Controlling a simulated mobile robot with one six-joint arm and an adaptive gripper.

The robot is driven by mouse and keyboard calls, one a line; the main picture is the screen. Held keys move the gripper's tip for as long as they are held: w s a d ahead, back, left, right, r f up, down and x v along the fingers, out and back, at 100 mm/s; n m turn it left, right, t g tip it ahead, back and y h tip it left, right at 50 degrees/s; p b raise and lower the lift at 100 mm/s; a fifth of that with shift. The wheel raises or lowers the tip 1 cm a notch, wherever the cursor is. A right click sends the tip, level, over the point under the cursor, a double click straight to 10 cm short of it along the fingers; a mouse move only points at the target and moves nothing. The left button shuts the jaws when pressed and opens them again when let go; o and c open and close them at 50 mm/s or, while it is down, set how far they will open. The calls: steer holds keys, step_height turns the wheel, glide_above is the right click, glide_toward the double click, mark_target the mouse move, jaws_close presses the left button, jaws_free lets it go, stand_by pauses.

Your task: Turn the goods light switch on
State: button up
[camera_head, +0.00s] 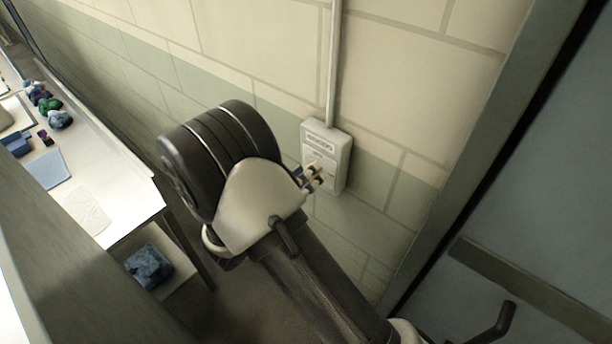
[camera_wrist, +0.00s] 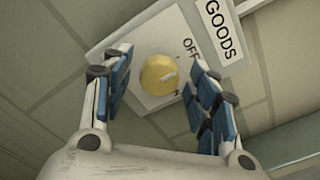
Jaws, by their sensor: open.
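The goods light switch is a round yellow knob (camera_wrist: 157,76) on a pale switch plate (camera_wrist: 150,40), below a white GOODS label (camera_wrist: 220,32). OFF is printed to the upper right of the knob, and a partly hidden letter lies to its lower right. A short pale mark on the knob points right, and I cannot tell which setting it is at. My gripper (camera_wrist: 158,70) is open, with its blue-padded fingers on either side of the knob. I cannot tell if they touch it. In the head view my gripper (camera_head: 314,178) is at the grey wall box (camera_head: 339,150), hiding part of its front.
A conduit (camera_head: 332,65) runs up the block wall from the box. A grey door (camera_head: 540,215) with a dark handle (camera_head: 495,322) is at the right. A white table (camera_head: 125,190) with small goods stands at the left, with a blue folded item (camera_head: 148,266) on its lower shelf.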

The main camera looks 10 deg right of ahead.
steer(key=shift+c, duration=0.5)
steer(key=c, duration=1)
steer(key=shift+o, duration=0.2)
steer(key=m+b, duration=1.5)
steer(key=m, duration=0.3)
steer(key=shift+s+d, duration=0.1)
steer(key=shift+s, duration=0.05)
